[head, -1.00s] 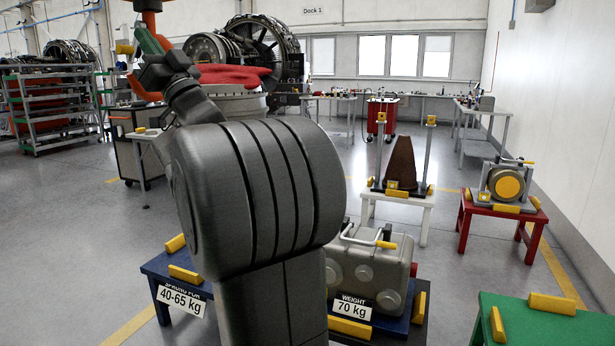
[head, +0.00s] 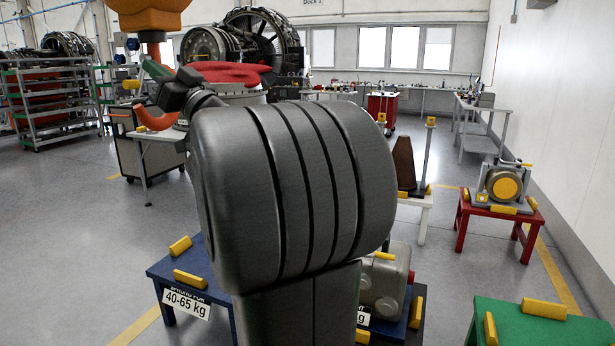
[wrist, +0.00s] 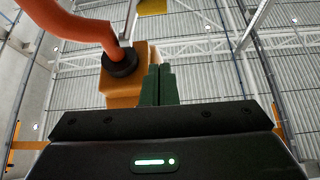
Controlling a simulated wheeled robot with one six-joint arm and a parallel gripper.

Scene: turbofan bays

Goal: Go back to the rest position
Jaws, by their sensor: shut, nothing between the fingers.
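My gripper (wrist: 157,85) shows in the wrist view with its dark green fingers together and nothing between them. It points up toward the roof. In the head view my gripper (head: 156,70) is small at the upper left, beyond my large dark grey arm link, which hides much of the middle.
A blue stand (head: 165,268) is at the lower left and a green table (head: 560,335) at the lower right. A grey case (head: 392,272) is partly behind my arm. A red stand (head: 468,222) is at the right. Open floor lies at the left.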

